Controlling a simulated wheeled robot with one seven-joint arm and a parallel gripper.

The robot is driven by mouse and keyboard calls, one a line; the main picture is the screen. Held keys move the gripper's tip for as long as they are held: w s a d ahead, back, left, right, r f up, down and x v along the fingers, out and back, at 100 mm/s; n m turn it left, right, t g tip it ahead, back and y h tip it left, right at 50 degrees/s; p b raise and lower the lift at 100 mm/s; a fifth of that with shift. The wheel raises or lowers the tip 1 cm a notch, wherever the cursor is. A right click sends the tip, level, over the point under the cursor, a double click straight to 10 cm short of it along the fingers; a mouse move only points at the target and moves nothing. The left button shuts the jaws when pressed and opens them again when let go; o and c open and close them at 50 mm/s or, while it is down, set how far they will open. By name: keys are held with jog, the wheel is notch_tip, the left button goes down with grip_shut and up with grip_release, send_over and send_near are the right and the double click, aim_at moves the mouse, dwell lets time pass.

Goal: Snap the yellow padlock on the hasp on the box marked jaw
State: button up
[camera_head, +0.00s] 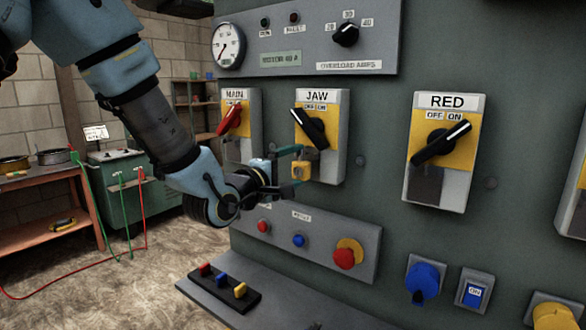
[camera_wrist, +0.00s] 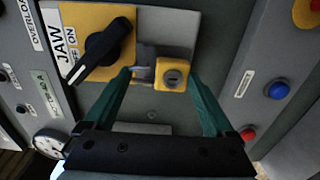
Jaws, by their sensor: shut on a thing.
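The box marked JAW (camera_head: 332,162) has a black switch handle on a yellow plate; it also shows in the wrist view (camera_wrist: 185,25), turned sideways. Its grey hasp (camera_wrist: 146,52) lies beside the yellow plate. My gripper (camera_head: 297,166) is at the lower front of this box. Its green fingers are shut on the yellow padlock (camera_wrist: 173,77), which also shows in the head view (camera_head: 301,172). The keyhole faces the wrist camera. The padlock's grey shackle (camera_wrist: 142,70) points toward the hasp. I cannot tell whether the shackle passes through it.
The MAIN box (camera_head: 239,148) stands left of JAW and the RED box (camera_head: 440,150) right. A button panel (camera_head: 320,248) juts out below. A black rack (camera_head: 224,284) with small red, blue and yellow pieces lies on a low ledge. A workbench (camera_head: 40,180) is far left.

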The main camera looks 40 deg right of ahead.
jog(key=shift+x, duration=0.95)
jog(key=o, duration=1.1)
jog(key=shift+a, duration=0.1)
jog(key=shift+p+v, duration=0.4)
jog(key=shift+v, duration=4)
